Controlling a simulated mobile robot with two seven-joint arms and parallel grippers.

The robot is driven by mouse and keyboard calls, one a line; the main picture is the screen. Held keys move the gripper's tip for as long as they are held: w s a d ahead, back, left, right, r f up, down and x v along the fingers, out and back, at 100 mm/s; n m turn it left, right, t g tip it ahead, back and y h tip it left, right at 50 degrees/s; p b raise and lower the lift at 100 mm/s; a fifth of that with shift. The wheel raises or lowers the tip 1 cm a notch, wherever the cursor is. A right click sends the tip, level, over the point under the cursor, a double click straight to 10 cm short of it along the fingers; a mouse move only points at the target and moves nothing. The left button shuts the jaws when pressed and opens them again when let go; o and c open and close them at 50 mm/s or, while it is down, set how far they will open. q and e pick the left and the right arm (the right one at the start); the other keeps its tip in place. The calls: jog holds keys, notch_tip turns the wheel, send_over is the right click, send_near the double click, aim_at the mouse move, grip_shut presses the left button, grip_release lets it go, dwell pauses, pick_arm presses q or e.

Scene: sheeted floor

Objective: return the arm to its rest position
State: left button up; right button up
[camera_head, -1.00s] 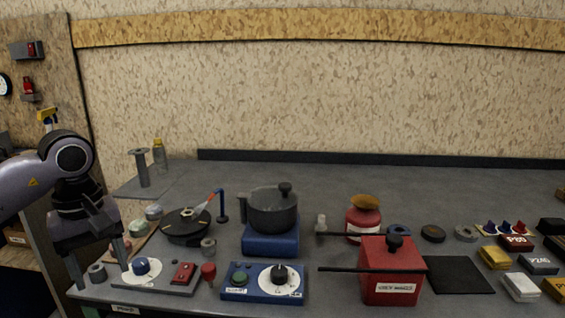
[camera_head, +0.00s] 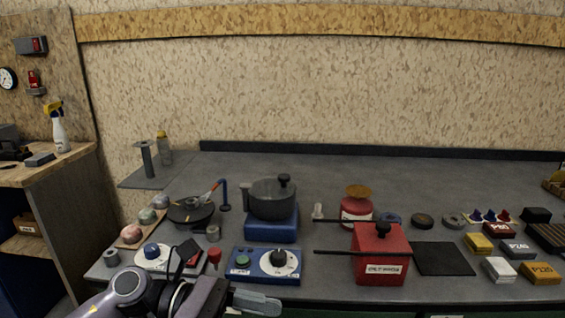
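My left arm comes in along the bottom edge, low in front of the bench. Its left gripper (camera_head: 256,302) points right, just below the blue control box (camera_head: 264,263). The fingers show edge-on and overlap, so their opening is hidden. I see nothing held in them. My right gripper is not in view.
The grey bench (camera_head: 330,185) holds a dark pot (camera_head: 273,199) on a blue base, a red box (camera_head: 381,255) with a black rod, and a red jar (camera_head: 356,211). Yellow and white boxes stand at right. A side cabinet (camera_head: 62,205) is at left.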

pick_arm(q)
jog(key=w+a+f+n+t+y+p, duration=0.1)
jog(key=w+a+f+n+t+y, duration=0.2)
jog(key=n+t, duration=1.05)
jog(key=w+a+f+n+t+y+p, duration=0.15)
jog(key=a+n+t, duration=0.35)
jog(key=n, duration=1.6)
jog(key=s+a+f+n+g+y+p, duration=0.1)
jog(key=s+a+f+n+g+y, duration=0.1)
jog(key=s+a+f+n+y, duration=0.2)
jog(key=s+a+f+n+g+y, duration=0.3)
jog(key=s+a+f+n+y, duration=0.1)
jog(key=s+f+n, duration=0.7)
notch_tip(320, 180, down, 5)
jog(key=shift+s+a+r+n+g+y+p, duration=0.2)
jog(key=shift+a+n+g+y+p, duration=0.2)
jog(key=shift+n+y, duration=0.55)
